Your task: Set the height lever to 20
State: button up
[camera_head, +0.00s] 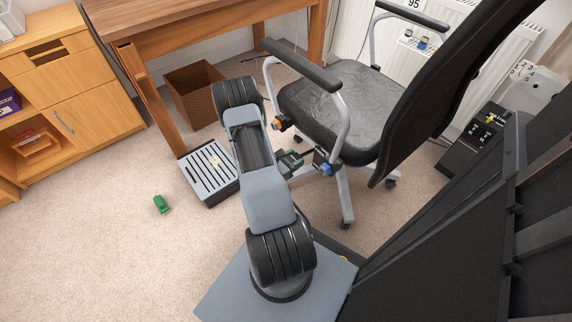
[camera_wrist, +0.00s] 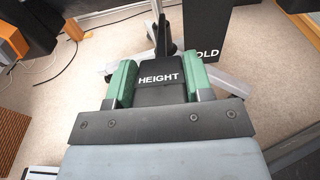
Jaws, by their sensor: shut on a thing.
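The height lever (camera_wrist: 160,80) is a black paddle with white HEIGHT lettering, in the middle of the wrist view. My gripper (camera_wrist: 158,70) has its two green fingers on either side of the paddle, shut on it. In the head view my gripper (camera_head: 291,160) is beside the seat of the black office chair (camera_head: 335,103), at its near side. The lever is mostly hidden there, and I cannot read its setting. A second black paddle (camera_wrist: 210,28), with lettering partly hidden and ending in OLD, stands beyond the right finger in the wrist view.
A slatted footrest (camera_head: 208,172) is left of my arm. A small green toy car (camera_head: 160,204) lies on open carpet. A wicker basket (camera_head: 192,92) stands under the wooden desk (camera_head: 200,25). A wooden cabinet (camera_head: 75,95) is at left, a white radiator (camera_head: 465,60) behind the chair.

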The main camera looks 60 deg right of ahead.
dwell(0.4)
jog(key=r+p, duration=0.1)
jog(key=y+p, duration=0.1)
jog(key=p, duration=0.1)
jog(key=shift+s+d+r, duration=0.1)
jog(key=shift+d+r, duration=0.15)
jog(key=shift+r, duration=0.15)
jog(key=o, duration=1)
jog(key=p+v, duration=0.1)
jog(key=v, duration=0.3)
jog(key=p+v, duration=0.1)
jog(key=v, duration=0.4)
jog(key=p+v, duration=0.1)
jog(key=v, duration=0.4)
jog(key=shift+s+r+p, duration=0.1)
jog(key=shift+r+p, duration=0.2)
